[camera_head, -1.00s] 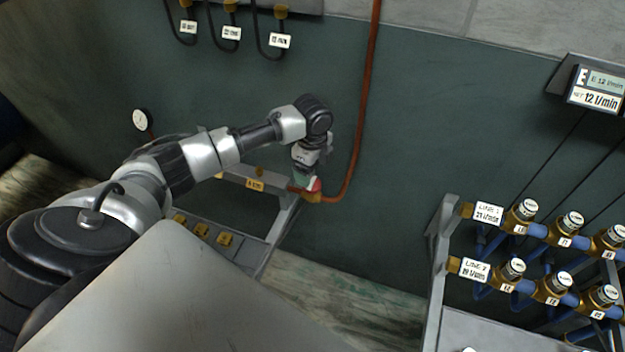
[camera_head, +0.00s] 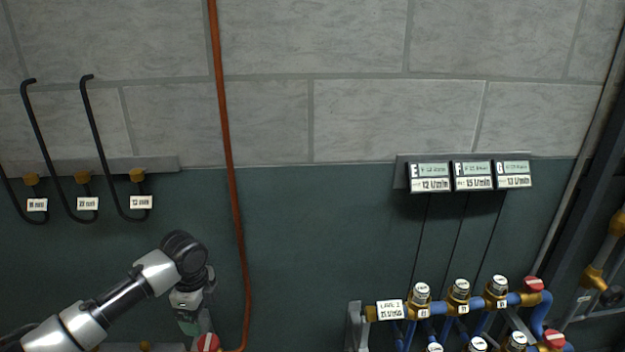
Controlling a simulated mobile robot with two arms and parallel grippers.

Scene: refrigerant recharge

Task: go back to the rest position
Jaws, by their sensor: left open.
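My left gripper (camera_head: 190,322) shows at the lower left, at the end of my arm that comes in from the left. It points down, and its fingertips are small and partly hidden near the bottom edge. It is open. A red cap (camera_head: 208,342) at the lower end of an orange-brown hose (camera_head: 231,160) is just right of and below the gripper; I cannot tell whether they touch. My right gripper is not in view.
A valve rack with blue pipes and a "LINE 1" label (camera_head: 390,309) stands at the lower right. Three display boxes (camera_head: 471,176) hang on the wall above it. Black hoses with tagged brass fittings (camera_head: 138,175) hang at the left.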

